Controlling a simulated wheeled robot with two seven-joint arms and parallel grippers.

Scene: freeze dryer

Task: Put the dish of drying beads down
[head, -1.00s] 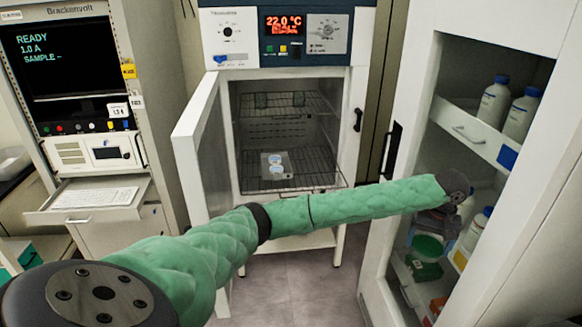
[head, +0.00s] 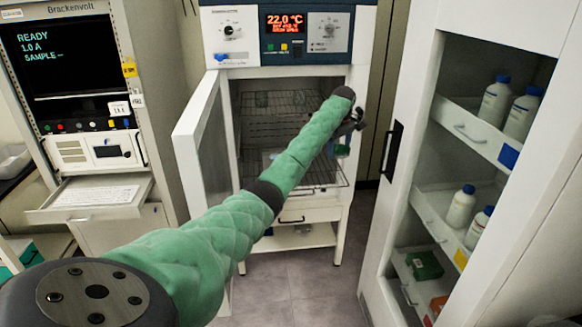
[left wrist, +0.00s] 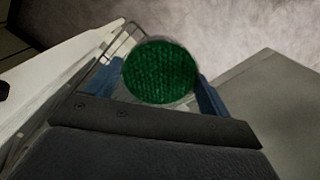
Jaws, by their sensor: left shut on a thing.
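The dish of green drying beads (left wrist: 160,72) shows from above in the left wrist view, round and full of beads, between the blue fingers of my left gripper (left wrist: 158,85). My left gripper (head: 352,124) is shut on it. In the head view the gripper is at the right side of the oven opening, partly hidden behind my arm. Only a small green part of the dish (head: 342,150) shows there, below the gripper. I cannot tell from the head view whether it touches anything. My right gripper is not in view.
The oven's white door (head: 198,150) stands open at the left. The cabinet at right has shelves with white bottles (head: 461,207) and a green box (head: 424,265).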

